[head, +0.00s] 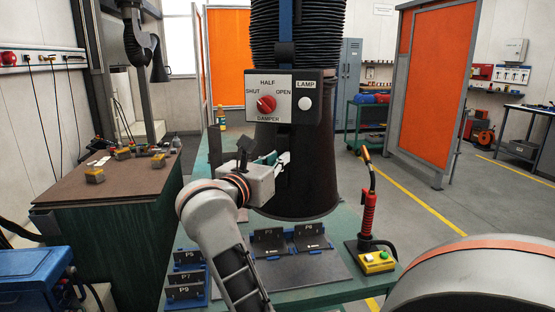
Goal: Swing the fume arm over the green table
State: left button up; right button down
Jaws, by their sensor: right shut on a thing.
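The fume arm's dark hood (318,175) hangs from a black ribbed hose (300,28) in the middle of the head view. Its front panel (284,85) has a red damper knob (266,104) and a white lamp button. The hood hangs above the green table (345,222). My right gripper (277,161) is at the lower left of the hood and shut on part of it, seemingly a handle. The exact grip is partly hidden by the gripper body. My left gripper is not in view.
Labelled holders (187,277) and a dark plate (318,271) lie on the green table. A red-handled torch (369,212) stands on its right side. A brown-topped bench (125,180) with small blocks is at left. Orange screens (437,82) stand behind; open floor lies right.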

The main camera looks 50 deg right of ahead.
jog(key=c, duration=2.3)
grip_release()
jog(key=shift+w+a+f, duration=0.1)
jog(key=shift+w+f, duration=0.05)
jog(key=shift+o, duration=1.1)
jog(key=shift+w, duration=0.1)
jog(key=v, duration=0.7)
jog(key=shift+a, duration=0.3)
